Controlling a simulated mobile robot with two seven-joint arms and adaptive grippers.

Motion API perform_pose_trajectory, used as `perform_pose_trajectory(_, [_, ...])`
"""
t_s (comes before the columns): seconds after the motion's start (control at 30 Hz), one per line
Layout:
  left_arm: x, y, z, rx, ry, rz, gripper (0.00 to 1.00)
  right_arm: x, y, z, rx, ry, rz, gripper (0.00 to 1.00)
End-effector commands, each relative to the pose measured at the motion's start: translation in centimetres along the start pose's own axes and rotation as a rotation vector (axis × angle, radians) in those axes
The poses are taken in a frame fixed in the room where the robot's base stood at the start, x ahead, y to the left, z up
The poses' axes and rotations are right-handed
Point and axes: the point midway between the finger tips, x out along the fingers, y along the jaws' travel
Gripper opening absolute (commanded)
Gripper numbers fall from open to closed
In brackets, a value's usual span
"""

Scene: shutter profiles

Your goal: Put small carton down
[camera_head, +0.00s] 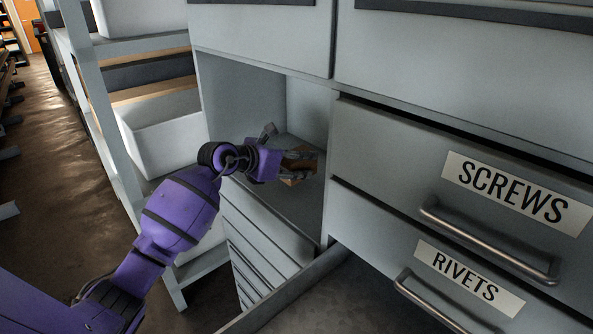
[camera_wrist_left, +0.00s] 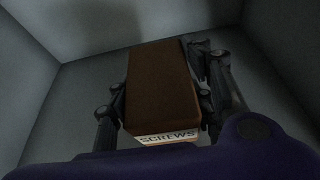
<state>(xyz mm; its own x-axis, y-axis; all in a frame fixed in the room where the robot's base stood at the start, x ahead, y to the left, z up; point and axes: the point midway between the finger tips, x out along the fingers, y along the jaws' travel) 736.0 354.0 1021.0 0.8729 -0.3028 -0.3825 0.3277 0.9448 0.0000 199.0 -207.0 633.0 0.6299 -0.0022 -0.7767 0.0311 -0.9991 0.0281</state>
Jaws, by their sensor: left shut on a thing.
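The small carton (camera_wrist_left: 160,85) is a brown box with a white label reading SCREWS on its near end. My left gripper (camera_wrist_left: 158,100) is shut on it, one finger on each side. My right gripper is not in view.
Right of the compartment are a drawer labelled SCREWS (camera_head: 515,190) and a drawer labelled RIVETS (camera_head: 468,280), both with bar handles. An open drawer (camera_head: 300,285) sticks out below. Shelving with white bins (camera_head: 165,135) stands at left.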

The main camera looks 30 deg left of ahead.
Motion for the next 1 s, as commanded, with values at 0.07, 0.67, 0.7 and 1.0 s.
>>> perform_pose_trajectory(0.07, [0.3, 0.3, -0.3, -0.002, -0.002, 0.0, 0.09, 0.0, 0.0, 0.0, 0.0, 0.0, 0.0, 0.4])
perform_pose_trajectory(0.67, [1.7, 0.4, -3.6, 0.0, 0.0, 0.0, 0.09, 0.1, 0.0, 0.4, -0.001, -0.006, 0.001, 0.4])
perform_pose_trajectory(0.7, [1.7, 0.4, -3.6, 0.0, 0.001, 0.0, 0.52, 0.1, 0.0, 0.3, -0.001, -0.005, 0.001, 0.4])
perform_pose_trajectory(1.0, [1.6, 0.4, -3.5, -0.001, 0.001, 0.0, 0.67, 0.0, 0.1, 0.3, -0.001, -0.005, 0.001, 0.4])
